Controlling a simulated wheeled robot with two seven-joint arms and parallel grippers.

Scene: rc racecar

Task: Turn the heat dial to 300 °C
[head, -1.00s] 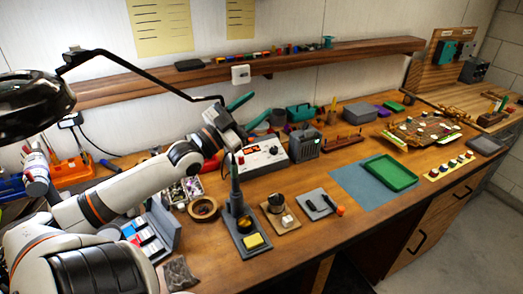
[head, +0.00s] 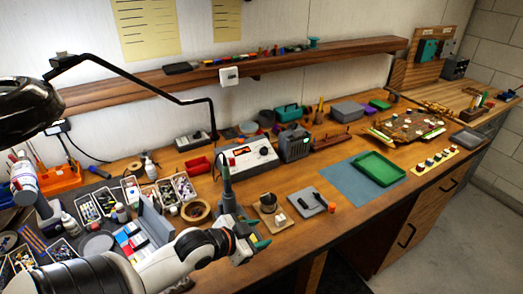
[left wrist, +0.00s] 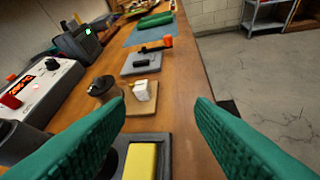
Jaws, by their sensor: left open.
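The white soldering station (head: 248,158) stands on the bench below the shelf, with a red display on its front. A dark round dial (head: 264,151) is to the right of the display; its setting is too small to read. In the left wrist view the station (left wrist: 45,95) is at the left edge, and its dark dial (left wrist: 53,64) lies beyond the red display. My left gripper (head: 252,229) is open and empty, with green fingers (left wrist: 160,107), near the bench's front edge. It is apart from the dial, in front of the station. My right gripper is not in view.
The soldering iron stand (head: 228,198) is between my left gripper and the station; its yellow sponge (left wrist: 140,161) lies between the fingers in the wrist view. A small cup (head: 268,200) and a grey pad (head: 307,203) are to the right. A green tray (head: 379,167) is farther right.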

